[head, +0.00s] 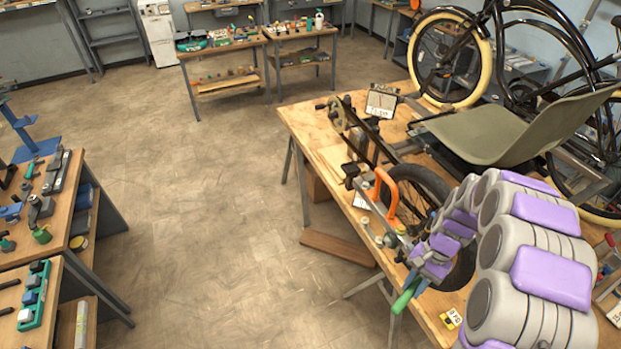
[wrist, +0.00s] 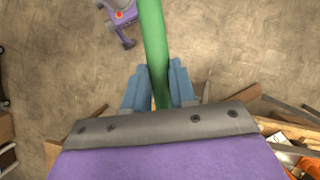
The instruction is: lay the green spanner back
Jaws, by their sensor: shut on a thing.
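My gripper (wrist: 160,88) is shut on the green spanner (wrist: 154,40). In the wrist view the spanner's long green shaft runs up from between the blue-grey fingers and out of the top edge. In the head view my arm comes in from the lower right, and the spanner's green end (head: 404,299) sticks out below my gripper (head: 418,274), by the front edge of the wooden workbench (head: 316,124). The rest of the spanner is hidden by the gripper and arm. Whether it touches the bench, I cannot tell.
The trike frame's wheel (head: 430,185), an orange clamp-like part (head: 388,190) and a grey-green seat (head: 490,133) are on or over the workbench. Tool-covered benches stand at left (head: 88,222) and back (head: 210,53). The floor between (head: 210,210) is clear.

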